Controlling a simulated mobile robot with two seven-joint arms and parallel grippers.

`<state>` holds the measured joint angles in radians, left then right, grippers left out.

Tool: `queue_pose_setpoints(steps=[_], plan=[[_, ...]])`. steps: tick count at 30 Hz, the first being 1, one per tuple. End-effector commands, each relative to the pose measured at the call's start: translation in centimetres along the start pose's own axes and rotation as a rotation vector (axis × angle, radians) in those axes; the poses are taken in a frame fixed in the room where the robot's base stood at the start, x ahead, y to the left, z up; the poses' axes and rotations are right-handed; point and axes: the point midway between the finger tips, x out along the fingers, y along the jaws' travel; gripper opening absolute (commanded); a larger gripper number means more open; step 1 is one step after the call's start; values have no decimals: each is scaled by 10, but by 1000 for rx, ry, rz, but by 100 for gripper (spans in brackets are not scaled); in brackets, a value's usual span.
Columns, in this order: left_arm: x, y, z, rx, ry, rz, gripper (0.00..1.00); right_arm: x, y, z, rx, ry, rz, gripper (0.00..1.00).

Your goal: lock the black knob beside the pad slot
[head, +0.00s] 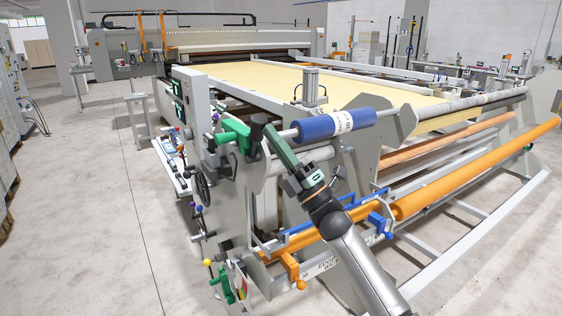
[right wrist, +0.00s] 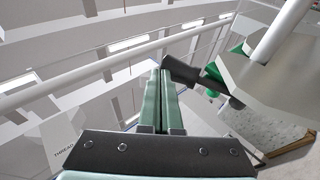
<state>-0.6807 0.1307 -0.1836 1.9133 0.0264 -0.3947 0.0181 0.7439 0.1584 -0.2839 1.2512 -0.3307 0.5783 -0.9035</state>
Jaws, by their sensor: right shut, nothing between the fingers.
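The black knob (head: 258,120) is a dark upright cylinder beside a green fitting (head: 234,132) at the near left corner of the grey machine frame. It also shows in the right wrist view (right wrist: 180,70), just right of the fingertips. My right gripper (head: 270,132) has green fingers pressed together with nothing between them. Its fingertips are right beside the knob; I cannot tell whether they touch it. In the right wrist view the closed fingers (right wrist: 160,74) point away from the camera. I cannot make out the pad slot. My left gripper is not in view.
A blue roll (head: 318,126) on a steel bar lies just right of my right gripper. Long orange rollers (head: 470,170) run below on the right. A black handwheel (head: 203,186) is on the frame's left side. The floor on the left (head: 85,220) is clear.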

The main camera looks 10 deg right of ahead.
Motion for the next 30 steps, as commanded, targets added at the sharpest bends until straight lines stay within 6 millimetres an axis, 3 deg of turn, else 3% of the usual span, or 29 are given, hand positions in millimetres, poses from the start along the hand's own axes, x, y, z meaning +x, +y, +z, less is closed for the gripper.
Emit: queue_pose_setpoints(steps=[12, 30], plan=[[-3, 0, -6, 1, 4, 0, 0, 33, -2, 9, 1, 2, -17, 0], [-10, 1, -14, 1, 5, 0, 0, 42, -8, 12, 33, -1, -130, 0]])
